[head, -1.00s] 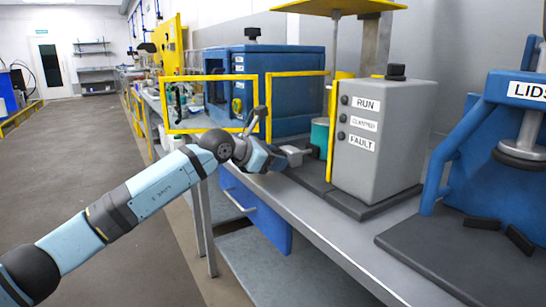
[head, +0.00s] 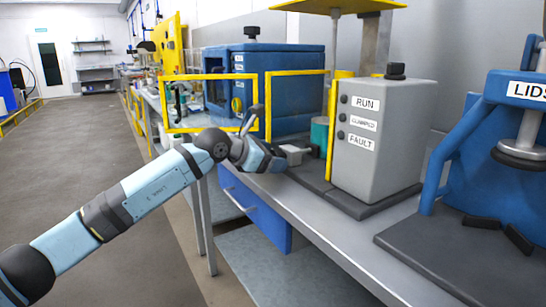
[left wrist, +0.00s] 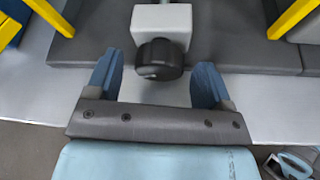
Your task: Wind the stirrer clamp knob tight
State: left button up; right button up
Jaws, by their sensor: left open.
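The clamp knob (left wrist: 160,60) is a black round knob on the front of a pale grey clamp block (left wrist: 162,20), seen in the left wrist view. The block also shows in the head view (head: 295,153), at the bench's front edge, with the knob hidden behind my gripper. My left gripper (left wrist: 161,66) is open, one blue finger on each side of the knob. Gaps show between the knob and both fingers. In the head view my left gripper (head: 279,162) is right in front of the block. My right gripper is not in view.
A grey control box (head: 384,140) labelled RUN and FAULT stands right of the clamp. A teal drum (head: 319,133) is behind it. Yellow guard frames (head: 209,77) rise on both sides of the clamp. A blue lid press (head: 465,165) stands at the right. The aisle floor (head: 75,165) is clear.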

pick_arm(q)
jog(key=p+v, duration=0.3)
jog(key=v, duration=1)
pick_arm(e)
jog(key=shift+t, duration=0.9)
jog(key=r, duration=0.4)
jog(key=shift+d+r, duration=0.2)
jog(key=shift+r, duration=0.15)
